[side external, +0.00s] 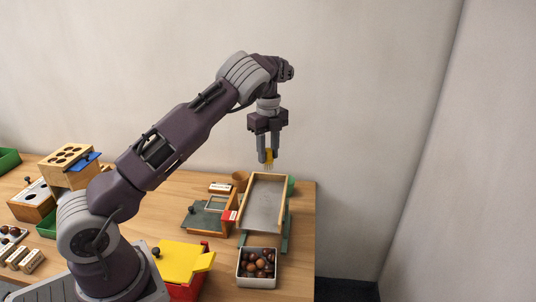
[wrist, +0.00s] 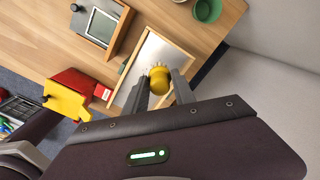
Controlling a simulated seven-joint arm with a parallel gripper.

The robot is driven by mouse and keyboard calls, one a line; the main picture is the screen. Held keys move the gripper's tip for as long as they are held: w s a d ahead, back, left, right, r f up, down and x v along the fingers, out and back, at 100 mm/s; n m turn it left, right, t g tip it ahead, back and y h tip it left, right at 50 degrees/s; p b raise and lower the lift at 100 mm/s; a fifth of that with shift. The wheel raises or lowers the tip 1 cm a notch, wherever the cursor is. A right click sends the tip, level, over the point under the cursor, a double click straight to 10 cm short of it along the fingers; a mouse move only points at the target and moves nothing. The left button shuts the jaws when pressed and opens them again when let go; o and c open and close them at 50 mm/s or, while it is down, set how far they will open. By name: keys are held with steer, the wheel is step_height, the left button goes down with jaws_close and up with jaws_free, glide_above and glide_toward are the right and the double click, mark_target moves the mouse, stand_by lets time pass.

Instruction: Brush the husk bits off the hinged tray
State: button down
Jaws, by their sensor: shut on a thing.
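My gripper (side external: 266,157) is shut on a yellow-handled brush (side external: 269,155) with pale bristles pointing down. The brush (wrist: 160,80) also shows between my fingers in the wrist view. It is held above the far part of the hinged tray (side external: 281,184), apart from the tray in the side view. The tray has a grey floor and a wooden frame, and it stands on green supports. In the wrist view the tray (wrist: 173,43) lies beneath the brush.
A white box of chestnuts (side external: 243,269) stands at the tray's near end. A red bin with a yellow lid (side external: 184,262) is at the near left. A green-grey board with a knob (side external: 205,219) lies left of the tray. A green bowl (wrist: 208,10) stands beyond it.

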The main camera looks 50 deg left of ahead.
steer(key=shift+f, duration=0.15)
stand_by(0.3)
steer(key=shift+f, duration=3.5)
steer(key=shift+s+d+f, duration=0.1)
steer(key=shift+d+f, duration=0.05)
steer(key=shift+f, duration=0.2)
steer(key=shift+s+d, duration=2.75)
steer(key=shift+w+a+r, duration=0.15)
steer(key=shift+w+a, duration=1.3)
steer(key=shift+a, duration=0.05)
steer(key=shift+w+a+r, duration=0.15)
steer(key=shift+w+a, duration=1.3)
steer(key=shift+r, duration=3.7)
